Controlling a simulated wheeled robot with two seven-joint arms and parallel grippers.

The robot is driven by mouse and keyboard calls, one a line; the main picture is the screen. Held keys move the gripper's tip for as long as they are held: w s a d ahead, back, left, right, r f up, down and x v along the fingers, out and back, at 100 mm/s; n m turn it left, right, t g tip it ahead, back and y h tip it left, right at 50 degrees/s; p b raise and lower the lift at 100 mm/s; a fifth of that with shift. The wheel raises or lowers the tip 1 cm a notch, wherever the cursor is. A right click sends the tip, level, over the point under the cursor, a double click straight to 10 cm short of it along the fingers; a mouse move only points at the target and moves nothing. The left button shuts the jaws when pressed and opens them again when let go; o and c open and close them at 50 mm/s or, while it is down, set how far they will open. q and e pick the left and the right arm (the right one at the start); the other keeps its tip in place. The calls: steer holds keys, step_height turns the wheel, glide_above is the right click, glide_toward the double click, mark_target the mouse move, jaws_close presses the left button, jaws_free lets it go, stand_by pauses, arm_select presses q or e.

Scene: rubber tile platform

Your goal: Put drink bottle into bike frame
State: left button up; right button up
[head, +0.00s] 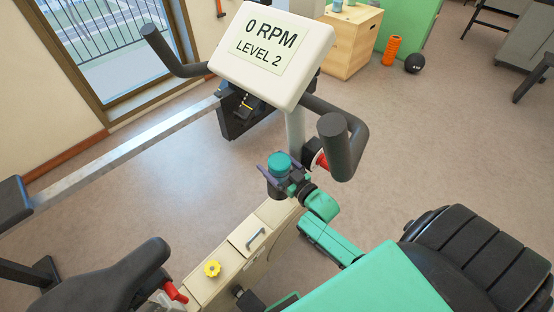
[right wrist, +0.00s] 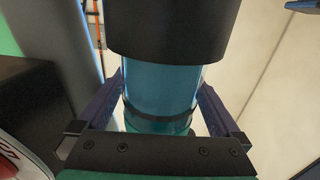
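The drink bottle (head: 279,161) has a teal top in the head view. In the right wrist view its clear blue body (right wrist: 160,90) fills the space between my fingers. My right gripper (head: 280,174) has purple fingers, one on each side of the bottle, and looks shut on it; the right wrist view shows both fingertips against its sides (right wrist: 161,84). A wider black cylinder (right wrist: 168,30) covers one end of the bottle in the wrist view. It looks like a holder on the cream bike frame (head: 232,265); how deep the bottle sits is hidden. My left gripper is not in view.
The bike's display (head: 272,50) and black handlebars (head: 343,147) stand just above and beside the bottle. A wooden box (head: 347,40), orange roller (head: 391,50) and black ball (head: 415,63) stand behind.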

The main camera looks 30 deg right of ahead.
steer(key=b+v, duration=0.1)
steer(key=v, duration=1.3)
steer(key=shift+s, duration=0.25)
steer(key=s+d+f+g+h, duration=0.1)
steer(key=s+f+g, duration=0.2)
steer(key=f, duration=0.8)
steer(key=s+f+g+h, duration=0.2)
steer(key=s+f+g, duration=0.15)
steer(key=f, duration=0.75)
steer(key=s+a+f+g, duration=0.2)
steer(key=s+f+g, duration=0.8)
steer(key=s+f, duration=0.5)
steer(key=s, duration=0.3)
steer(key=shift+a+f+h, duration=0.35)
steer(key=shift+h, duration=0.05)
